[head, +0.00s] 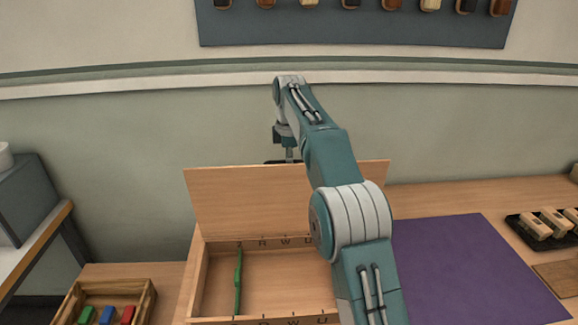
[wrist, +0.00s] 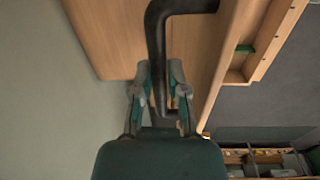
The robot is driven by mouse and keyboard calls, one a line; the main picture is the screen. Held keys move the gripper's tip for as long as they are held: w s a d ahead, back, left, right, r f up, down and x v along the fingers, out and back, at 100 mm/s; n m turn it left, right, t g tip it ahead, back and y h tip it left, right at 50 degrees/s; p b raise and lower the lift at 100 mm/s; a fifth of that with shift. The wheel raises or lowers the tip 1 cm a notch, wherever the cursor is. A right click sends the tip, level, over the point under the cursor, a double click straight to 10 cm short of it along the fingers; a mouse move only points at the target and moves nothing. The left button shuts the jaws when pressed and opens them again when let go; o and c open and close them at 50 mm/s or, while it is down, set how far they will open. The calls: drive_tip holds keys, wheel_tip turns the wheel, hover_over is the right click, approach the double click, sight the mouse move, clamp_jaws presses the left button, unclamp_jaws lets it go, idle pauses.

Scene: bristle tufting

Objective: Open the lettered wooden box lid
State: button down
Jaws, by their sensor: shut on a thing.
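The wooden box (head: 197,285) stands on the table with letters along its walls. Its lid (head: 228,203) is raised to near upright at the back, so the inside shows. My gripper (head: 284,158) is at the lid's top edge, partly hidden by the lid. In the wrist view my gripper (wrist: 163,90) is shut on a dark curved handle (wrist: 155,35), with the lid's wood (wrist: 105,40) beside it. My arm covers the right part of the box and lid.
A green strip (head: 238,280) is inside the box. A small wooden tray (head: 150,296) with coloured blocks is at left. A purple mat (head: 470,270) lies at right, with a dark brush tray (head: 515,222) beyond it. The wall is behind the lid.

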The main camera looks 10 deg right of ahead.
drive_tip(key=shift+w+f, duration=0.15)
drive_tip(key=shift+w, duration=0.4)
drive_tip(key=shift+w+f, duration=0.15)
drive_tip(key=shift+w, duration=0.4)
drive_tip(key=c, duration=0.7)
unclamp_jaws()
drive_tip(key=shift+r, duration=0.1)
drive_tip(key=shift+o, duration=0.2)
